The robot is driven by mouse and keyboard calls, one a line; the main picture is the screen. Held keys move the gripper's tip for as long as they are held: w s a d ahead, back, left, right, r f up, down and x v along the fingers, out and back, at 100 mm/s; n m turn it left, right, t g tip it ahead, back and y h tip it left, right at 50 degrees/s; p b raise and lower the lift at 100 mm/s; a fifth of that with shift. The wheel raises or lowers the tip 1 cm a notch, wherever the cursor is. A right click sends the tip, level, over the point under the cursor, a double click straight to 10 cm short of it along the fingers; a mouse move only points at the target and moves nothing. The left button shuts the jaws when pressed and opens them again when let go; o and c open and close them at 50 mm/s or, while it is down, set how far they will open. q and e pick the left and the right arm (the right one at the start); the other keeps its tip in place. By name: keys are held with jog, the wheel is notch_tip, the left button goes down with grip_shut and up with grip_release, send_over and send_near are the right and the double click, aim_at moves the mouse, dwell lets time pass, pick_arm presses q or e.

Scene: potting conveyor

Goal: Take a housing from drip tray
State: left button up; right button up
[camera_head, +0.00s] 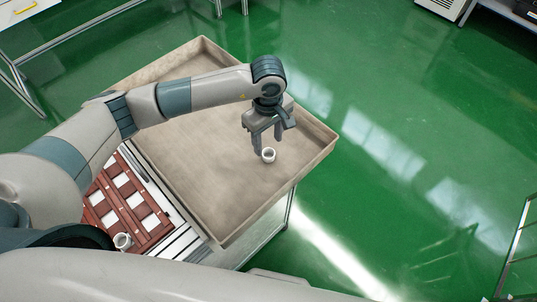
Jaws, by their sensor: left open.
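The drip tray (205,198) is a large, shallow, beige-brown tray with low walls, in the middle of the head view. One small white ring-shaped housing (268,155) lies in it, towards its right corner. My left gripper (264,147) is open and points down over the tray, with its fingers right at the housing. I cannot tell whether the fingers touch it. My left arm hides part of the tray's left side. My right gripper is not in view.
A red-brown fixture (147,223) with white squares lies left of the tray beside metal rails. Another small white ring-shaped part (123,241) sits at its near end. The green floor (420,150) right of the tray is open. A white table (28,12) stands at the upper left.

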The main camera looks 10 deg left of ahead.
aim_at(269, 150)
pick_arm(q)
jog(key=shift+f+p, duration=0.65)
jog(key=shift+p, duration=0.05)
notch_tip(269, 150, down, 3)
jog(key=shift+d+r+p, duration=0.1)
jog(key=shift+p, duration=0.65)
jog(key=shift+f, duration=0.55)
jog(key=c, duration=1.1)
